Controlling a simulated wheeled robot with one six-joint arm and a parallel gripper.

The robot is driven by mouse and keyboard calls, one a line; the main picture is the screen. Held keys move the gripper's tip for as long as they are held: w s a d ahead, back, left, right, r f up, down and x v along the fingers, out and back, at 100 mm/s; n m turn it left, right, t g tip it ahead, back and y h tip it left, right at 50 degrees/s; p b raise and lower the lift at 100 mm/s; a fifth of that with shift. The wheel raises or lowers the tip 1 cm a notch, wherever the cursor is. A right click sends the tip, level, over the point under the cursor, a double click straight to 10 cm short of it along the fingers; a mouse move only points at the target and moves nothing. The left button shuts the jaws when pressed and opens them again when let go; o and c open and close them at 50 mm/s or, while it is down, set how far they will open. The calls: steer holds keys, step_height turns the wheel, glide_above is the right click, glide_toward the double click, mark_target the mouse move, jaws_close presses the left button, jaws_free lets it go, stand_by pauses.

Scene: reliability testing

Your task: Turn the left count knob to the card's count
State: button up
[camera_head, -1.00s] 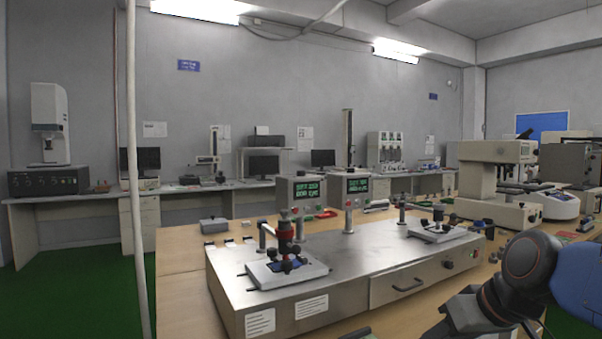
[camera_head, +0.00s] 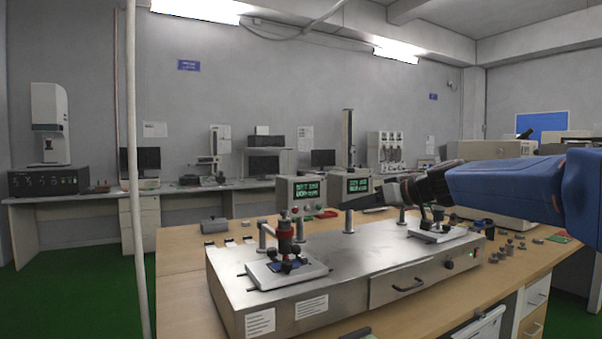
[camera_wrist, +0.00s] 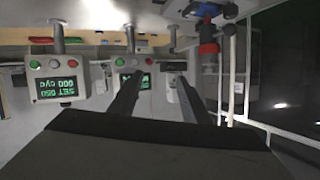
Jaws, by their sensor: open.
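Two grey controller boxes with green displays stand behind the steel bench: the left one (camera_head: 302,191) and the right one (camera_head: 349,187). The wrist view is upside down, so the left box (camera_wrist: 146,94) appears right of the other box (camera_wrist: 46,100). A small grey count knob (camera_wrist: 134,62) seems to sit between the left box's red and green buttons. My gripper (camera_head: 352,203) is open and empty, pointing left over the bench, in front of the boxes. Its two dark fingers (camera_wrist: 156,80) partly cover the left box in the wrist view. I cannot tell which paper is the count card.
The steel bench (camera_head: 345,260) carries a left station with a red clamp (camera_head: 285,230) and a right station (camera_head: 437,234). Upright metal posts (camera_head: 348,220) stand near my gripper. White labels (camera_head: 311,307) are on the bench front. Loose small parts lie at the right.

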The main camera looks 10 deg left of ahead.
mark_target(304, 171)
steer(key=w+a+r+n+t+y, duration=0.15)
steer(key=w+r, duration=0.25)
steer(key=w, duration=0.4)
steer(key=w+a+r+n+t+y, duration=0.1)
steer(key=w+a+r+y, duration=0.15)
steer(key=w, duration=0.45)
steer(key=shift+h, duration=0.3)
steer(key=x, duration=1.7)
steer(key=shift+r, duration=0.15)
steer(key=c, duration=1)
